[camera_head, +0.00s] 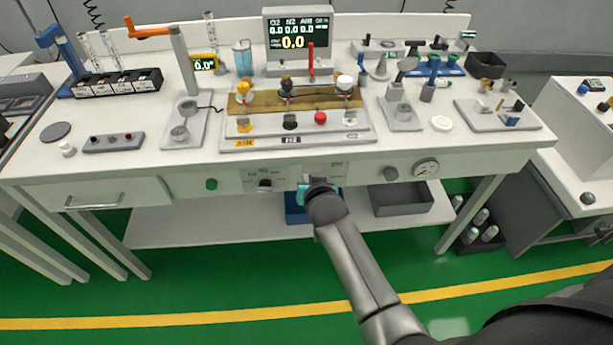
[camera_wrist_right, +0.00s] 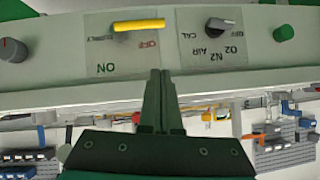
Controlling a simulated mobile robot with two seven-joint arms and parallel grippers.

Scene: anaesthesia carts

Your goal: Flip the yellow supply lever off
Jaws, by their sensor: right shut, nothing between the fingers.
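The yellow supply lever (camera_wrist_right: 139,25) shows in the right wrist view, which is turned upside down. It lies level across its pale plate, marked ON, OFF and SUPPLY. The OFF mark is just below its right part in that picture, and the ON mark is further down to the left. My right gripper (camera_wrist_right: 160,75) is shut and empty, its fingertips pointing at the panel a little below the lever in the picture, apart from it. In the head view my right gripper (camera_head: 312,188) is at the bench's front panel and hides the lever. My left gripper is not in view.
Beside the lever is a dark selector knob (camera_wrist_right: 222,26) marked O2, N2, AIR; a green knob (camera_wrist_right: 284,33) and a grey knob (camera_wrist_right: 12,50) sit further out. The gauge (camera_head: 426,168) is on the front panel's right. A grey bin (camera_head: 402,200) stands on the shelf below.

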